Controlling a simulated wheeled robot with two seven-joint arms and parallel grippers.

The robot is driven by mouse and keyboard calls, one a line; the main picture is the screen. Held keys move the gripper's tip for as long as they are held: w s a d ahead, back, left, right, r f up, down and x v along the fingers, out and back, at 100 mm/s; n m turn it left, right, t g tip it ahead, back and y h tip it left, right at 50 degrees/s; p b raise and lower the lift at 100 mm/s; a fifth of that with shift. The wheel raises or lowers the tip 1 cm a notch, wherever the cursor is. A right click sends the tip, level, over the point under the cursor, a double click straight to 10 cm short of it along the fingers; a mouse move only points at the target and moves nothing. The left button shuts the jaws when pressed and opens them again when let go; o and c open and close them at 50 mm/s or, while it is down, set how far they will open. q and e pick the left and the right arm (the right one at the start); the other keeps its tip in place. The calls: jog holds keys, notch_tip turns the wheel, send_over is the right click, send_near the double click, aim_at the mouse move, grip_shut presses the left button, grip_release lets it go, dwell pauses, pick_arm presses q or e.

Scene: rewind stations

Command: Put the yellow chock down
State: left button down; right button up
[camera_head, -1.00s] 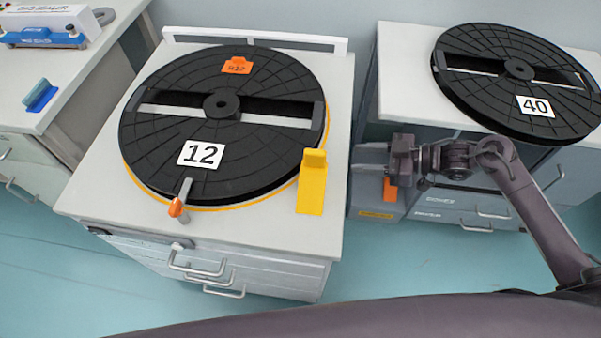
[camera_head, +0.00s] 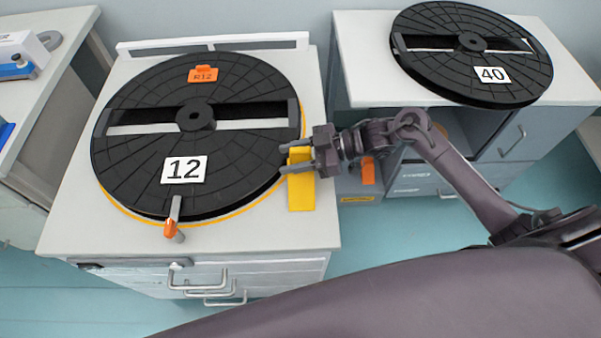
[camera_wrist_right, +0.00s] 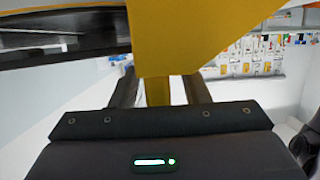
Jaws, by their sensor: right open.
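The yellow chock (camera_head: 301,194) stands on the grey top of the left cabinet, at the right edge of the black reel marked 12 (camera_head: 235,85). Its flat part lies toward the cabinet's front and its raised block is at the back. My right gripper (camera_head: 284,159) is open, with its two fingers on either side of the raised block. In the right wrist view the yellow chock (camera_wrist_right: 185,35) fills the top middle, and part of it shows between the fingers of the right gripper (camera_wrist_right: 158,92). Contact cannot be told. My left gripper is not in view.
A grey lever with an orange part (camera_head: 171,228) stands at the front of reel 12. An orange R12 tag (camera_head: 203,74) lies on the reel. A second reel marked 40 (camera_head: 430,45) is on the right cabinet (camera_head: 365,85). Bare cabinet top lies in front of the chock.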

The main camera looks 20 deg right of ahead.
grip_shut()
jog(key=shift+r, duration=0.15)
dwell(0.4)
